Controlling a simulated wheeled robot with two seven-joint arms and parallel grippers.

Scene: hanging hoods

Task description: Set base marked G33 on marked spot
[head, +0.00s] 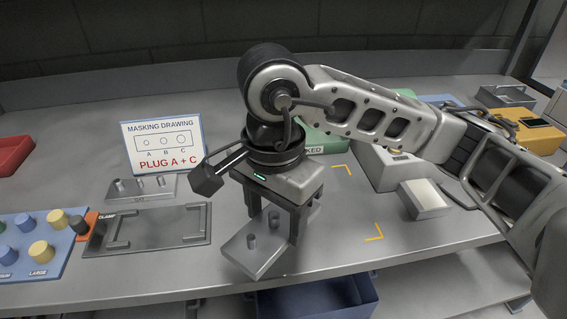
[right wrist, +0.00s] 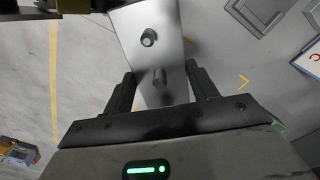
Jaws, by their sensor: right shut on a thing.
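My right gripper (head: 273,229) is shut on a grey metal base (head: 254,251) with two upright pegs. It holds the base above the bench near the front edge, left of the marked spot. The base also shows between the fingers in the right wrist view (right wrist: 150,22). No G33 marking is readable on it. Yellow corner marks (head: 375,234) outline the spot; the area between them looks clear, and part of the outline is hidden. My left gripper is not in view.
Another grey pegged base (head: 142,189) stands by the masking drawing sign (head: 163,146). A clamp plate (head: 150,230) and blue plug board (head: 32,247) lie left. A white-topped block (head: 424,198) stands right of the spot. A blue bin (head: 318,300) is below the front edge.

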